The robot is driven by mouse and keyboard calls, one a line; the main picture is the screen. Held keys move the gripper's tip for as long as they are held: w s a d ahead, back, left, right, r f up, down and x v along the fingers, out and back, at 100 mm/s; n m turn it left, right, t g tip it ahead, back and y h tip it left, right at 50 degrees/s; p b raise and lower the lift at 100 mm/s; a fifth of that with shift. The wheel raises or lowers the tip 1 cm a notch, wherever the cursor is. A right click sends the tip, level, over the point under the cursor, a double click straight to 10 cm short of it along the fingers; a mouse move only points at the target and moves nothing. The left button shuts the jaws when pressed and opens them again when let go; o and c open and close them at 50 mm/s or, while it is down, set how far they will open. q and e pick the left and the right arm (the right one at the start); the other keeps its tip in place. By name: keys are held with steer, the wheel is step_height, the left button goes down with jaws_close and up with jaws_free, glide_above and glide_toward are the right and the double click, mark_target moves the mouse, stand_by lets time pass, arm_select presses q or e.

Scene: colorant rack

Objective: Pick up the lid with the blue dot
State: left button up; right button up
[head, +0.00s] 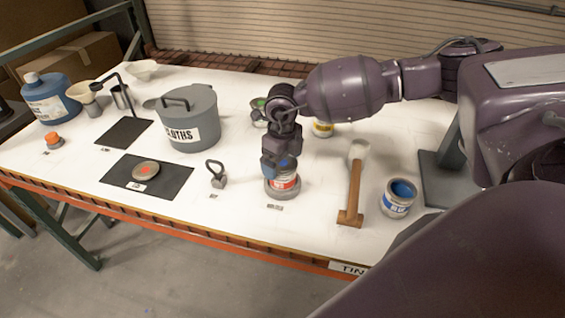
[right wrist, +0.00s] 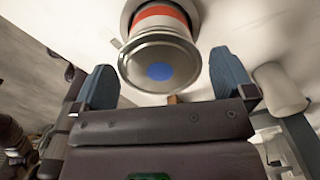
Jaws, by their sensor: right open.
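The lid with the blue dot (right wrist: 160,70) is a round metal lid seen from above in the right wrist view. It sits on top of a can with a red and white label (head: 284,182), which stands on a round grey base (head: 283,194). My right gripper (right wrist: 172,84) is open, with one blue-grey finger on each side of the lid and a visible gap to it. In the head view my right gripper (head: 279,163) is directly above this can and hides most of the lid. My left gripper is not in view.
A yellow-labelled can (head: 323,129) is behind. A weight with a ring handle (head: 216,175), a grey lidded bin (head: 187,118) and a black mat (head: 175,184) bearing a red-dotted lid (head: 146,171) are left.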

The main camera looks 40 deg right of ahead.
steer(key=shift+c, duration=0.3)
steer(key=c, duration=0.7)
steer(key=shift+r, duration=0.1)
